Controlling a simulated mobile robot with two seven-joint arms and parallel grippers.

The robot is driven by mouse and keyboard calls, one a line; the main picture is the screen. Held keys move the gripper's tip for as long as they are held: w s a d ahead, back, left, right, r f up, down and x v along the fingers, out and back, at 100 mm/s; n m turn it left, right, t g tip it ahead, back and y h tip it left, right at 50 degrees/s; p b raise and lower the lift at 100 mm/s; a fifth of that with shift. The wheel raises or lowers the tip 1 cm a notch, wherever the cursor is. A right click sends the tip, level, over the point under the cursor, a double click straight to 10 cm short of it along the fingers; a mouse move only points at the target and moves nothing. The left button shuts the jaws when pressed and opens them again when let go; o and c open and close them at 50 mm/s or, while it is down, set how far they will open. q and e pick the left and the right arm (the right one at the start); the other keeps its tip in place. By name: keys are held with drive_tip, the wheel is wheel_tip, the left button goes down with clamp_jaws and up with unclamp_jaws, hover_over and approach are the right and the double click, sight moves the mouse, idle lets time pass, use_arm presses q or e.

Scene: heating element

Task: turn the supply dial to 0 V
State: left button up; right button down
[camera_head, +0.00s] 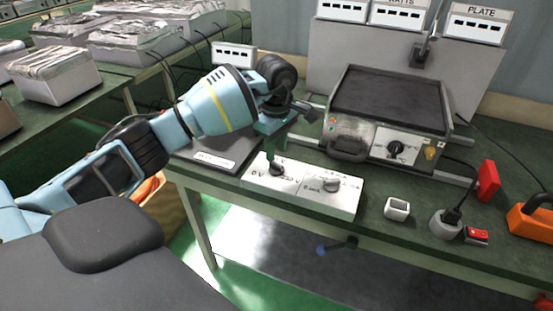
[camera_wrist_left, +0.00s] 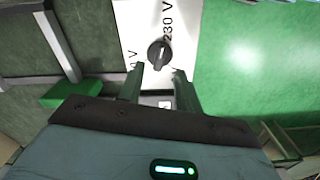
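The supply dial (camera_head: 277,169) is a dark round knob on the left part of a white box (camera_head: 313,207), with "0 V" printed to its left. In the left wrist view the dial (camera_wrist_left: 159,54) has "230 V" above it and the end of the "0 V" label at lower left. Its exact setting is hard to read. My left gripper (camera_head: 273,151) is above the dial, pointing down. In the wrist view its two fingers (camera_wrist_left: 157,77) are apart, with the dial just past their tips, and I cannot tell whether they touch it. My right gripper is out of view.
A second, grey knob (camera_head: 332,184) sits on the same box to the right. A hot plate (camera_head: 390,105) stands behind. A small white block (camera_head: 397,208), a plugged grey socket (camera_head: 445,224) and a red switch (camera_head: 477,235) are to the right. A dark flat device (camera_head: 215,153) lies left.

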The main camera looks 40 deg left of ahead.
sight(276, 164)
use_arm(q)
drive_tip(key=shift+f, duration=2.2)
clamp_jaws()
